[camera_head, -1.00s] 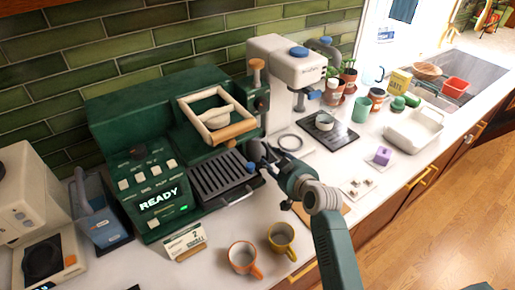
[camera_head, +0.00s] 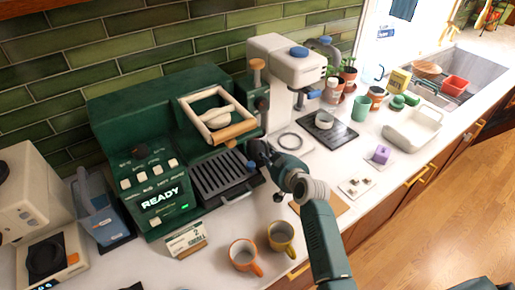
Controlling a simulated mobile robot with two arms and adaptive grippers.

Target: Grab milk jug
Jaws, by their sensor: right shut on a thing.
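My right gripper (camera_head: 259,154) is at the right end of the green espresso machine (camera_head: 150,180), just beyond its drip tray (camera_head: 222,178). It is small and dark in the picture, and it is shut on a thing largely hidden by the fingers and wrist. I cannot make out a milk jug clearly in this view. A blue knob (camera_head: 252,166) shows right beside the fingertips. My right arm comes in from the bottom right over the counter. My left gripper is not in view.
An orange mug (camera_head: 243,254) and a yellow mug (camera_head: 281,238) stand near the front edge, left of my arm. A small card sign (camera_head: 187,240) stands before the machine. A white grinder (camera_head: 285,65) stands behind. A white bin (camera_head: 412,130) is to the right.

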